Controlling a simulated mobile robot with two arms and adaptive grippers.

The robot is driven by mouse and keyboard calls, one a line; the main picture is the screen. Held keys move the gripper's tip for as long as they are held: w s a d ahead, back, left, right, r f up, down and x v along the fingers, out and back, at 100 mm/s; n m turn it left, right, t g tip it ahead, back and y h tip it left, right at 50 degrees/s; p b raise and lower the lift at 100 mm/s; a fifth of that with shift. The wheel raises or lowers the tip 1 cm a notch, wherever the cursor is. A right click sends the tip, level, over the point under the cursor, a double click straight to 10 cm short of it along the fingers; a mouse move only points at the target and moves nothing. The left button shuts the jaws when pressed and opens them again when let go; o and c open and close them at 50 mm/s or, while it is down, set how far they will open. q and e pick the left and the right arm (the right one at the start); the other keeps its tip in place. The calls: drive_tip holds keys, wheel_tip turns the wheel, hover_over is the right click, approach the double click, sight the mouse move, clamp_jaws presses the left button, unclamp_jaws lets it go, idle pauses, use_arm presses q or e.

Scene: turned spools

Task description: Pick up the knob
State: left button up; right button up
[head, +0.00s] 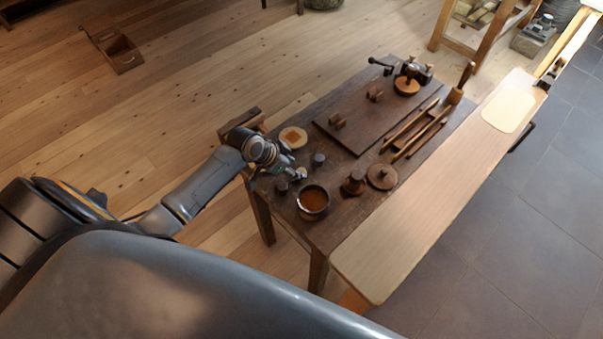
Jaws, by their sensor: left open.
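My left gripper (295,173) reaches in from the left over the near-left end of the dark wooden table (335,225). It is open, with nothing visibly held. Small knob-like turned pieces stand close by: a dark one (281,186) just below the gripper and a dark grey one (319,159) to its right. A brown turned piece (353,184) stands further right. I cannot tell for sure which is the knob. The fingertips are small here, and whether they touch anything is unclear. My right gripper is not in view.
A dark bowl (313,203) with brown contents stands in front of the gripper. A pale round disc (293,137) lies behind it. A lidded round piece (382,176), a raised board (350,130) and long tools (410,127) lie right. A light bench (440,195) runs along the right.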

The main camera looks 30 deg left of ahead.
sight(301, 172)
use_arm(q)
drive_tip(key=shift+p+x, duration=0.5)
drive_tip(key=shift+x, duration=2.25)
drive_tip(key=shift+a, duration=0.15)
drive_tip(key=shift+c, duration=0.2)
drive_tip(key=c, duration=0.9)
